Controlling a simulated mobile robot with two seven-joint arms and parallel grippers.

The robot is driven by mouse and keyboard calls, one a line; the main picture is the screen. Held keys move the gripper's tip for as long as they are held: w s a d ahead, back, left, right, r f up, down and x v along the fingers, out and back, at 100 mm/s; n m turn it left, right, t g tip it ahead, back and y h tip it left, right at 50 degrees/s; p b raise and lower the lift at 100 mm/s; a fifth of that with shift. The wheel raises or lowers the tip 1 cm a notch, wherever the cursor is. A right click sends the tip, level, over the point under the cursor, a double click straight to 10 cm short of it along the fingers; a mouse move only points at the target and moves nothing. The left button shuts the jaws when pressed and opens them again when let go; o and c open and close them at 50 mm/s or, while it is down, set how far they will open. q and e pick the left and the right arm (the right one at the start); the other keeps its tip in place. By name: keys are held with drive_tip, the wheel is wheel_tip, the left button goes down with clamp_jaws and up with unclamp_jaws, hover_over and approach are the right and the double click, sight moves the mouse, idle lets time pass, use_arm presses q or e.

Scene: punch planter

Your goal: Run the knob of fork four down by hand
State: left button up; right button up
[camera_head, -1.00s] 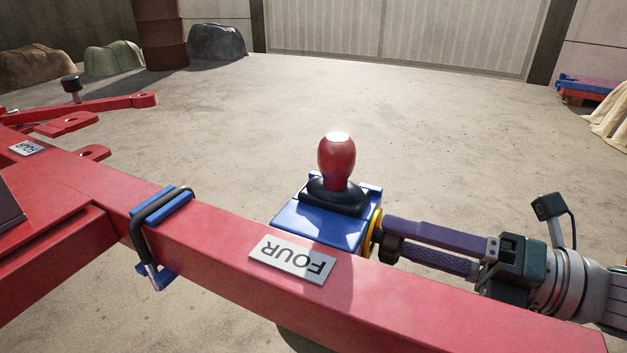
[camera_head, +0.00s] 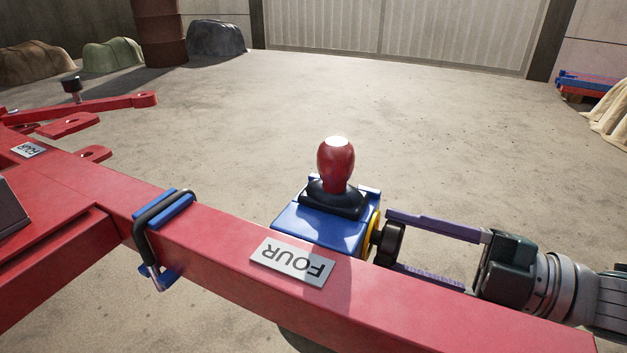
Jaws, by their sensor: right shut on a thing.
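A blue block (camera_head: 315,224) with a red bulb-shaped handle (camera_head: 336,162) in a black boot sits at the far side of the red beam marked FOUR (camera_head: 292,260). A yellow ring (camera_head: 373,230) and a black round knob (camera_head: 389,244) stick out of the block's right side. My right gripper (camera_head: 391,241) comes in from the right. Its two purple fingers are shut on the knob, one along the upper side and one along the lower side. The beam hides part of the lower finger. My left gripper is not in view.
A blue and black clamp (camera_head: 162,222) wraps the beam to the left. Another red arm (camera_head: 80,107) with a black knob (camera_head: 71,85) lies at the far left. The concrete floor (camera_head: 240,125) beyond the beam is clear.

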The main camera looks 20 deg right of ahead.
drive_tip(key=shift+s+a+m+p, duration=0.1)
drive_tip(key=shift+m+p, duration=0.05)
drive_tip(key=shift+m, duration=3.75)
drive_tip(key=shift+s+a+m+p, duration=0.1)
drive_tip(key=shift+m+p, duration=0.1)
drive_tip(key=shift+m, duration=3.7)
drive_tip(key=shift+s+a+m+p, duration=0.1)
drive_tip(key=shift+m+p, duration=0.05)
drive_tip(key=shift+m, duration=3.75)
drive_tip(key=o, duration=1.4)
drive_tip(key=shift+c, duration=0.2)
drive_tip(key=v, duration=1)
drive_tip(key=shift+w, duration=0.15)
